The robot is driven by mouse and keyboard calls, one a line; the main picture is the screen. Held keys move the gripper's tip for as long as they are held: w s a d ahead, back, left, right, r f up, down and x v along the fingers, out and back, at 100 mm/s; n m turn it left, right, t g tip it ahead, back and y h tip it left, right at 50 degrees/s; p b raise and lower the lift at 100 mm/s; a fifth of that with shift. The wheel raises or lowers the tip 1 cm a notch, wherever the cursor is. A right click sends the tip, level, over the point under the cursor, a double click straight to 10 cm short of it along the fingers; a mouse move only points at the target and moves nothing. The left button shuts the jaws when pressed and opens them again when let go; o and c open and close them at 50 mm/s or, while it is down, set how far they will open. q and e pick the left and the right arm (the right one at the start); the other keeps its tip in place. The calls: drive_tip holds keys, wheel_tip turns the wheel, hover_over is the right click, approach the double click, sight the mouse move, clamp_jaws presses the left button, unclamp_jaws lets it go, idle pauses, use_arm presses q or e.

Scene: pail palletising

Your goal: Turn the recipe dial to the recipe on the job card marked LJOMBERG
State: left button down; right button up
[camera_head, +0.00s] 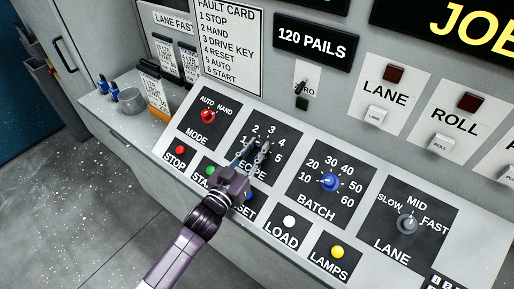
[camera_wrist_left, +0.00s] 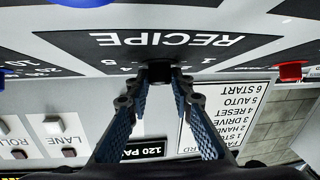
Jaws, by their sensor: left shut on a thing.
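The recipe dial is a black knob (camera_wrist_left: 160,71) on a dark panel lettered RECIPE (camera_wrist_left: 165,40), seen upside down in the left wrist view. In the head view the panel (camera_head: 288,135) shows numbers 1 to 5 in an arc around the knob. My left gripper (camera_head: 259,149) comes from below and is shut on the knob; its two blue fingers (camera_wrist_left: 158,84) stand on either side of it. The fingers hide the pointer, so I cannot tell the set number. Job cards (camera_head: 157,95) stand at the left; their small print is unreadable.
The mode switch (camera_head: 208,116) with a red knob is left of the recipe panel, and the blue batch dial (camera_head: 330,182) is right. Push buttons, such as red STOP (camera_head: 180,150) and white LOAD (camera_head: 289,221), line the front. A grey cup (camera_head: 131,100) stands on the ledge.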

use_arm(q)
drive_tip(key=m+h, duration=0.1)
drive_tip(key=m+g+h, duration=0.1)
drive_tip(key=shift+w+a+m, duration=0.15)
drive_tip(key=shift+a+m, duration=0.15)
drive_tip(key=shift+m, duration=0.1)
drive_tip(key=shift+w+a+m+g+h, duration=0.15)
drive_tip(key=shift+m+g+h, duration=0.75)
drive_tip(key=shift+m+h, duration=0.2)
drive_tip(key=m+g+h, duration=0.1)
drive_tip(key=m, duration=0.1)
drive_tip(key=m+g+h+b, duration=0.1)
drive_tip(key=m+g, duration=0.1)
drive_tip(key=shift+w+a+g, duration=0.1)
drive_tip(key=shift+w+g, duration=0.1)
drive_tip(key=shift+g, duration=0.1)
drive_tip(key=shift+w+m+g+h+b, duration=0.1)
drive_tip(key=shift+m+g+h+b, duration=0.4)
drive_tip(key=shift+m+g, duration=1)
drive_tip(key=shift+r+m, duration=0.15)
drive_tip(key=shift+m, duration=0.25)
